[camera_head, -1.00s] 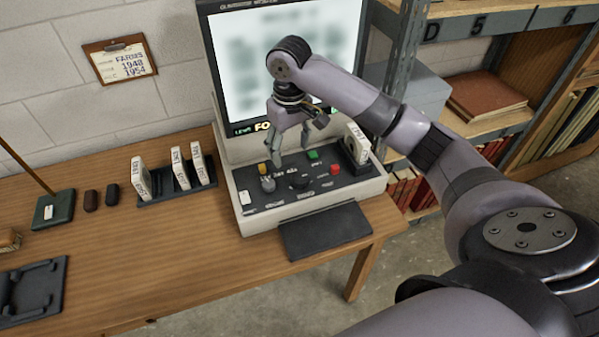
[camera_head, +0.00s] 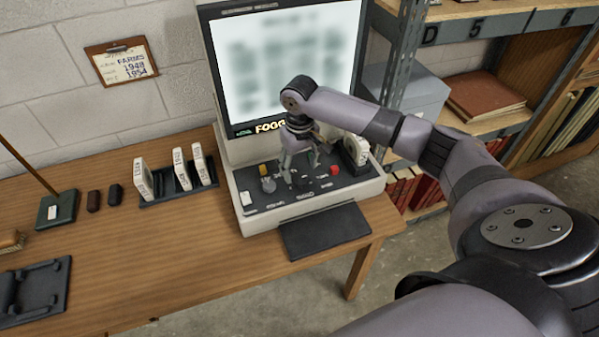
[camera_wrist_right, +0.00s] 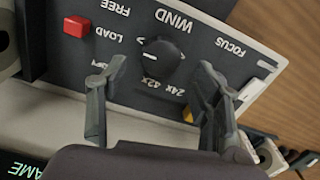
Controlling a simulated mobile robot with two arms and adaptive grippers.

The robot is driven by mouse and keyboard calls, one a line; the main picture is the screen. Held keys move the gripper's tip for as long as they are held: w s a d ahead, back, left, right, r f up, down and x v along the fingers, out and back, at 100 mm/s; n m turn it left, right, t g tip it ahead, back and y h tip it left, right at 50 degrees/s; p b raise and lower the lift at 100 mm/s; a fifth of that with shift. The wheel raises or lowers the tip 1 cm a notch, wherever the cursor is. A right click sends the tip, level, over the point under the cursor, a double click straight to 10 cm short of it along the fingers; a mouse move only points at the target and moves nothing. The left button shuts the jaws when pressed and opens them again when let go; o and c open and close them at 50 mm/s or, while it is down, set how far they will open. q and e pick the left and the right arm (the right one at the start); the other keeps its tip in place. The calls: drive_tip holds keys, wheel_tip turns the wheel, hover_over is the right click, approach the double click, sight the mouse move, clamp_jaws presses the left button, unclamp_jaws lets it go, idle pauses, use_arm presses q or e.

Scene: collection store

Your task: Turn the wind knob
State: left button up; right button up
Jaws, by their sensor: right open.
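The wind knob (camera_wrist_right: 160,62) is a round black knob with a white pointer line, below the printed word WIND in the right wrist view. It sits on the dark control panel (camera_wrist_right: 215,48) of the microfilm reader. My right gripper (camera_head: 299,174) points down over the panel in the head view, where its fingers largely hide the knob. In the right wrist view the right gripper (camera_wrist_right: 162,72) is open, one finger on each side of the knob with gaps visible. I cannot tell how far the fingertips are above the panel. My left gripper is out of view.
On the panel are a red button (camera_head: 335,170), a yellow button (camera_head: 263,169) and a grey knob (camera_head: 268,185). A boxed film reel (camera_head: 356,149) stands at the panel's right. The lit screen (camera_head: 285,65) rises behind. A rack (camera_head: 180,193) with white boxes stands left.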

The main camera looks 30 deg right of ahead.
sight(300, 177)
drive_tip(key=shift+f, duration=1.9)
drive_tip(key=shift+c, duration=0.4)
drive_tip(key=c, duration=1.1)
